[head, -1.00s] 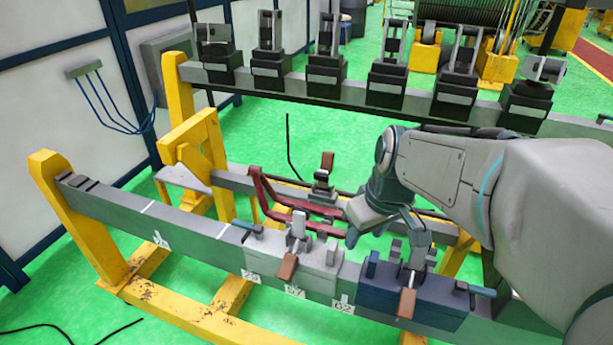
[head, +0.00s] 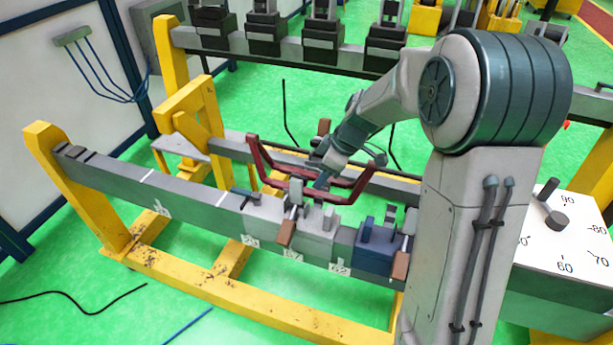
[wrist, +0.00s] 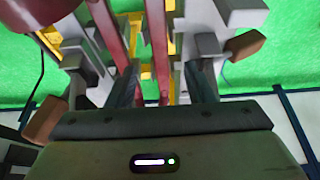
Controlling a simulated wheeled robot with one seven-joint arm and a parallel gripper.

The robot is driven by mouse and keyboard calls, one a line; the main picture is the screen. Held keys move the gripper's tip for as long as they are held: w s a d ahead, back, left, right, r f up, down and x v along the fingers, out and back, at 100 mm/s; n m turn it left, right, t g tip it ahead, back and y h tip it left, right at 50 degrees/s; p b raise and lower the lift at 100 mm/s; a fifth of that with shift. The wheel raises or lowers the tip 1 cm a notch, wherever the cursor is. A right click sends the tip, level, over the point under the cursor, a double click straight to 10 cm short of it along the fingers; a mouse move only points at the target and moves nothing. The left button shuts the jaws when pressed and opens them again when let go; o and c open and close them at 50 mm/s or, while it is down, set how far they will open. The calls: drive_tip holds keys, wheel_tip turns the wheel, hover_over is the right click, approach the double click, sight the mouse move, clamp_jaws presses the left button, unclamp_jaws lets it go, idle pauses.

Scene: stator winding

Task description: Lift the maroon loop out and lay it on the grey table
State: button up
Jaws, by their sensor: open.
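The maroon loop (head: 256,162) sits in the clamps of the yellow-legged frame in the head view, its two ends bent upward. In the wrist view, two maroon bars of the loop (wrist: 158,45) run between my fingers. My gripper (head: 321,182) is at the loop's middle, pointing down, partly hidden by my wrist. In the wrist view my gripper (wrist: 163,88) is open, one finger on each side of the bars. Contact cannot be told. I cannot make out a grey table for certain.
A grey clamp block (head: 262,222) and a blue one (head: 376,252) with brown-handled levers stand on the front rail, close to the loop. A rear rail carries several black clamps (head: 321,40). A white-topped box with a dial (head: 570,235) stands at right.

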sight(311, 191)
drive_tip(key=shift+p+x, duration=0.8)
drive_tip(key=shift+x, duration=2.55)
clamp_jaws()
